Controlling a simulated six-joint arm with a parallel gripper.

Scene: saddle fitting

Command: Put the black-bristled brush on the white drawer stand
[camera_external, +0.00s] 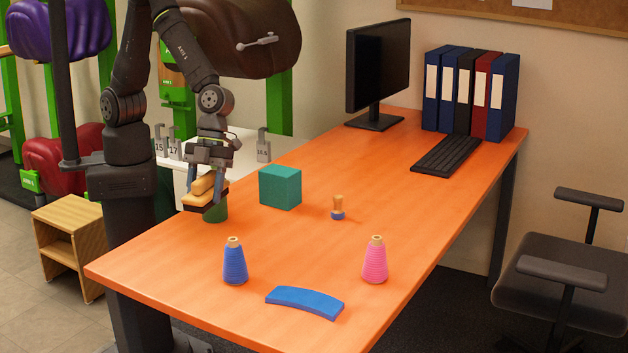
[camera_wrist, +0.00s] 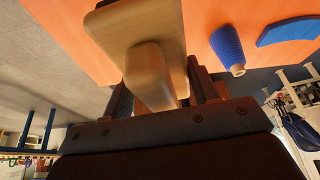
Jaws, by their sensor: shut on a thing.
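My gripper (camera_external: 209,178) is above the table's left edge, pointing down. It is shut on the wooden grip of the brush (camera_external: 203,190), which has a pale wooden body and dark bristles underneath.
On the orange table (camera_external: 300,240) are a teal cube (camera_external: 281,187), a small wooden-handled stamp (camera_external: 338,208), blue (camera_external: 235,263) and pink (camera_external: 375,262) thread cones and a blue curved piece (camera_external: 305,301). A monitor (camera_external: 378,70), keyboard and binders stand at the far end.

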